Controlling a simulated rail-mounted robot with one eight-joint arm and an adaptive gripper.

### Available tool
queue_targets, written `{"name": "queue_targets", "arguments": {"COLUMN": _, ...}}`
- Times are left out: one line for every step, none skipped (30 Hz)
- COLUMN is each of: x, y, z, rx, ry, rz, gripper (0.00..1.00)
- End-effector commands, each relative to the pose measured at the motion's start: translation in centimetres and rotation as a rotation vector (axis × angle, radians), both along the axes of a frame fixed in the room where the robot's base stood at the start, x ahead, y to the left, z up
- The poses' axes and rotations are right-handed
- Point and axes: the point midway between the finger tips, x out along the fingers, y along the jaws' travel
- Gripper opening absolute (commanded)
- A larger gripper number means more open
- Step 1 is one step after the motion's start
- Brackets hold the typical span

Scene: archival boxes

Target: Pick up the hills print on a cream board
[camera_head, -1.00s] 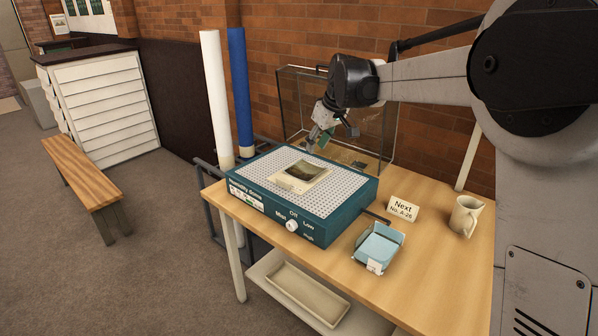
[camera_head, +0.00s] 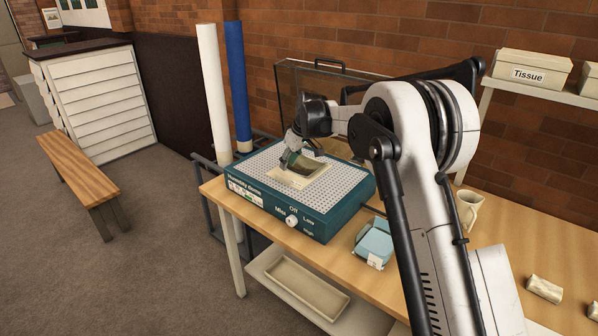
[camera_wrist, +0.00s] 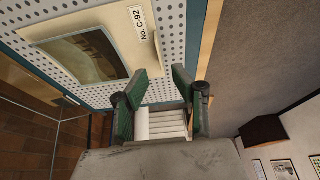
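The hills print (camera_head: 311,174) is a dark, curved-looking picture on a cream board lying on the white perforated top of a teal box (camera_head: 270,208). In the wrist view, the print (camera_wrist: 85,55) fills the upper left, and its board carries a label reading "No. C-92". My gripper (camera_head: 288,163) is over the left part of the print and hides some of it. In the wrist view, the green fingers of my gripper (camera_wrist: 165,72) are spread apart with nothing between them. The board lies beside the left finger; I cannot tell whether they touch.
A clear case (camera_head: 290,100) stands behind the box. A blue-filled tray (camera_head: 374,243) and a cream jug (camera_head: 469,208) are on the wooden table (camera_head: 500,245). White and blue rolls (camera_head: 238,90) stand at the left. A tissue box (camera_head: 530,72) sits on a shelf at right.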

Motion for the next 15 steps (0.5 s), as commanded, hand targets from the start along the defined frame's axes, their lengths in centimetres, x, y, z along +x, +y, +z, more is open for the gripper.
{"name": "queue_targets", "arguments": {"x": 0.2, "y": 0.2, "z": -0.7, "rx": 0.0, "ry": 0.0, "rz": 0.0, "gripper": 0.25}}
{"name": "queue_targets", "arguments": {"x": 0.3, "y": 0.3, "z": -1.0, "rx": 0.0, "ry": 0.0, "rz": 0.0, "gripper": 0.25}}
{"name": "queue_targets", "arguments": {"x": 0.4, "y": 0.4, "z": -1.4, "rx": 0.0, "ry": 0.0, "rz": 0.0, "gripper": 0.25}}
{"name": "queue_targets", "arguments": {"x": 0.4, "y": 0.5, "z": -1.6, "rx": 0.0, "ry": 0.0, "rz": 0.0, "gripper": 0.25}}
{"name": "queue_targets", "arguments": {"x": 0.5, "y": 0.6, "z": -1.8, "rx": 0.0, "ry": 0.0, "rz": 0.0, "gripper": 0.25}}
{"name": "queue_targets", "arguments": {"x": 0.5, "y": 0.6, "z": -2.0, "rx": 0.0, "ry": 0.0, "rz": 0.0, "gripper": 0.25}}
{"name": "queue_targets", "arguments": {"x": 0.6, "y": 0.6, "z": -2.1, "rx": 0.0, "ry": 0.0, "rz": 0.0, "gripper": 0.25}}
{"name": "queue_targets", "arguments": {"x": 0.6, "y": 0.7, "z": -2.2, "rx": -0.001, "ry": -0.001, "rz": 0.0, "gripper": 0.25}}
{"name": "queue_targets", "arguments": {"x": 0.6, "y": 0.7, "z": -2.3, "rx": 0.0, "ry": 0.0, "rz": 0.0, "gripper": 0.25}}
{"name": "queue_targets", "arguments": {"x": 0.6, "y": 0.7, "z": -2.4, "rx": 0.0, "ry": 0.0, "rz": 0.0, "gripper": 0.25}}
{"name": "queue_targets", "arguments": {"x": 0.7, "y": 0.8, "z": -2.5, "rx": 0.0, "ry": 0.0, "rz": 0.0, "gripper": 0.25}}
{"name": "queue_targets", "arguments": {"x": 0.8, "y": 0.9, "z": -2.8, "rx": 0.0, "ry": 0.0, "rz": 0.0, "gripper": 0.25}}
{"name": "queue_targets", "arguments": {"x": 0.8, "y": 1.0, "z": -3.1, "rx": 0.0, "ry": 0.0, "rz": 0.0, "gripper": 0.25}}
{"name": "queue_targets", "arguments": {"x": 0.9, "y": 1.1, "z": -3.4, "rx": 0.0, "ry": 0.0, "rz": 0.0, "gripper": 0.25}}
{"name": "queue_targets", "arguments": {"x": 1.0, "y": 1.2, "z": -3.9, "rx": 0.0, "ry": 0.0, "rz": 0.0, "gripper": 0.25}}
